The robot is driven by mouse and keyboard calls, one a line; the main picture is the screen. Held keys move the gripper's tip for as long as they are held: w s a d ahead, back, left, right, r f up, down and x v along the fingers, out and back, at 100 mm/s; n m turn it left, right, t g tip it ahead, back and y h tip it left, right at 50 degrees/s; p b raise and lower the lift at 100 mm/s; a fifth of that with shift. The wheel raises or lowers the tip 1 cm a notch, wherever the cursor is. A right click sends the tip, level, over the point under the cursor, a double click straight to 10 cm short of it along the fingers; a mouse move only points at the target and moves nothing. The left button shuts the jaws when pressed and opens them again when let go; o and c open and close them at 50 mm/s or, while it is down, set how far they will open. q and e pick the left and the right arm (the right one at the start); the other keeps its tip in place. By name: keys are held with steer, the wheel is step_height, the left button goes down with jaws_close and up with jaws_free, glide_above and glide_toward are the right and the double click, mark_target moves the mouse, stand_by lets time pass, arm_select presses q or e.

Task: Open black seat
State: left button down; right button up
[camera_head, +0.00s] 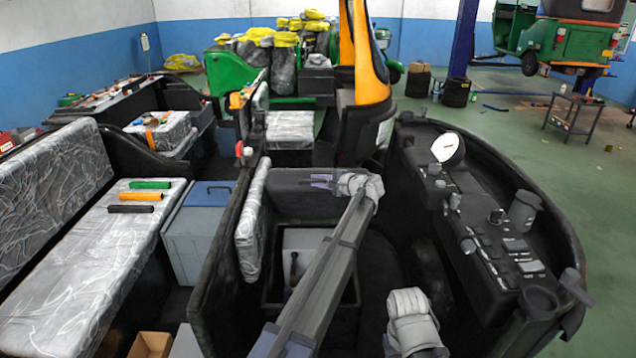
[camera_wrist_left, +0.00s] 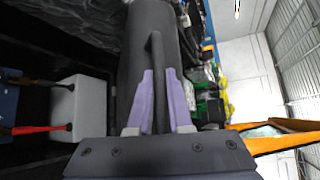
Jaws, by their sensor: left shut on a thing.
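The black seat (camera_head: 285,186) is raised on its edge at the back of an open compartment (camera_head: 348,300) in the rickshaw's front. In the left wrist view the seat (camera_wrist_left: 147,50) fills the middle, with a black bar handle (camera_wrist_left: 156,65) on it. My left gripper (camera_head: 322,182) is shut on that handle; its purple fingertips (camera_wrist_left: 157,95) lie on both sides of the bar. My left forearm crosses in front of the compartment and hides part of it. My right gripper is not in view.
Inside the compartment is a white box (camera_head: 303,239), with tool handles, one red (camera_wrist_left: 38,129), near it in the wrist view. A dashboard (camera_head: 490,245) curves along the right. A grey-covered bench (camera_head: 95,235) holds several coloured tubes at left.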

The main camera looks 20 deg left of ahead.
arm_select(q)
steer(key=c, duration=0.8)
jaws_free()
steer(key=shift+s, duration=0.1)
steer(key=shift+c, duration=0.2)
steer(key=p+v, duration=0.2)
steer(key=v, duration=0.5)
steer(key=shift+s+d, duration=0.2)
steer(key=shift+d, duration=0.15)
steer(key=shift+r, duration=0.15)
steer(key=shift+c, duration=0.3)
